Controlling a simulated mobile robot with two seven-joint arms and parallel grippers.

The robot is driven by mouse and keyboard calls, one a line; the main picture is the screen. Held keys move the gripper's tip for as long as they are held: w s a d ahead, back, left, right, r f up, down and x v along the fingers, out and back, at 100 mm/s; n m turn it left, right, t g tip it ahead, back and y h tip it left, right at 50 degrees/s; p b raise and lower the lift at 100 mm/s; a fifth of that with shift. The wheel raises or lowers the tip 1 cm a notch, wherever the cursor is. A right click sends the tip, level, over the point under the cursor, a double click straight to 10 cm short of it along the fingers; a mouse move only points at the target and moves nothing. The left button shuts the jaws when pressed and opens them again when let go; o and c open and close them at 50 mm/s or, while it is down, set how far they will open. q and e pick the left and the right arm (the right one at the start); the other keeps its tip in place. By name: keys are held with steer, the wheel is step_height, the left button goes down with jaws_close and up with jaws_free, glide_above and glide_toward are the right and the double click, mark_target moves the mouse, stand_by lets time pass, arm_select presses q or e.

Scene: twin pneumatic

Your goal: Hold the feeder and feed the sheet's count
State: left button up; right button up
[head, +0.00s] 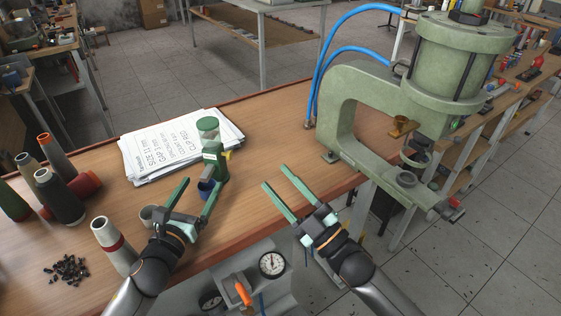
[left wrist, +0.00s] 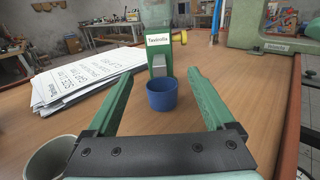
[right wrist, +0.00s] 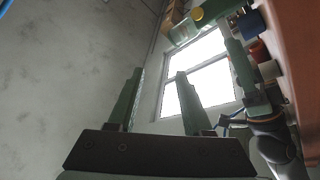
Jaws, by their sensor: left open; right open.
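The green feeder (head: 214,160) stands on the bench with a clear-topped hopper, a yellow knob (head: 228,155) on its right side and a blue cup (head: 206,187) at its front. My left gripper (head: 201,181) is open; in the left wrist view the blue cup (left wrist: 162,96) and feeder body (left wrist: 160,52) show between its fingers, contact unclear. My right gripper (head: 276,177) is open and empty, right of the feeder near the bench edge. The printed sheet (head: 165,146) lies on papers behind-left; it reads "CLP R60", "GAP 3 mm", "SIZE 11"; its count line is too small to read surely.
A green pneumatic press (head: 350,115) with blue hoses stands at the right. Several cones (head: 60,195), a grey cup (head: 150,214) and loose black pieces (head: 67,270) are at the left. A gauge (head: 271,264) sits below the front edge. Bench between feeder and press is clear.

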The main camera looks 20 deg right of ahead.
mark_target(212, 168)
steer(key=w+f+n+g+y, duration=0.1)
steer(key=w+n+g, duration=0.2)
steer(key=n, duration=0.5)
steer(key=w+d+n+g+y, duration=0.1)
steer(key=w+n+g+y, duration=0.1)
steer(key=n, duration=0.7)
steer(key=w+f+n+g+y, duration=0.1)
steer(key=w+n+g, duration=0.3)
steer(key=n, duration=0.5)
steer(key=shift+w+d+f+g+y, duration=0.1)
steer(key=shift+d+f+g+y, duration=0.1)
steer(key=shift+g, duration=0.35)
steer(key=shift+w+d+f+g+y, duration=0.1)
steer(key=shift+d+g+y, duration=0.1)
steer(key=shift+g, duration=0.35)
steer(key=shift+w+d+f+n, duration=0.1)
steer(key=shift+d+n, duration=0.1)
steer(key=shift+n, duration=0.2)
arm_select(q)
steer(key=shift+w+d, duration=0.25)
steer(key=shift+w, duration=0.15)
arm_select(e)
steer(key=shift+w+d, duration=0.1)
steer(key=shift+d, duration=0.05)
arm_select(q)
steer(key=shift+x, duration=3.3)
jaws_close()
arm_select(e)
steer(key=shift+c, duration=0.2)
